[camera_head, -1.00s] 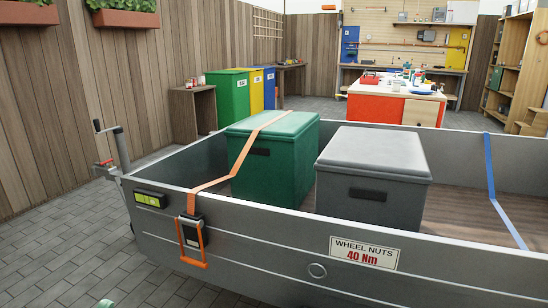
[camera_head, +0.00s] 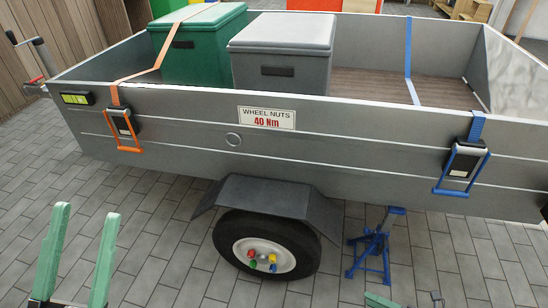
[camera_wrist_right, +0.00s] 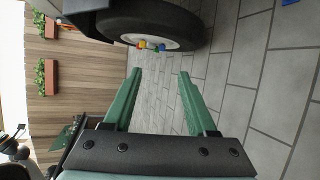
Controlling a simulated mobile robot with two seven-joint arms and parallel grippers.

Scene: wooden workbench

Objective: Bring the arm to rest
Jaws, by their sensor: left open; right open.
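My left gripper (camera_head: 87,211) stands at the bottom left of the head view, its two green fingers apart with only paving between them. My right gripper (camera_head: 409,299) barely shows at the bottom edge of the head view, right of the wheel. In the right wrist view my right gripper (camera_wrist_right: 160,74) has its green fingers apart and empty, with paving between them. Both grippers are in front of the grey trailer (camera_head: 190,140), and neither touches it.
The trailer's wheel (camera_head: 265,248) has coloured nuts and sits under a dark fender (camera_head: 270,197). A blue jack stand (camera_head: 376,245) is right of it. Green (camera_head: 205,50) and grey (camera_head: 282,52) boxes stand in the trailer. Orange and blue strap buckles hang outside. Paving in front is clear.

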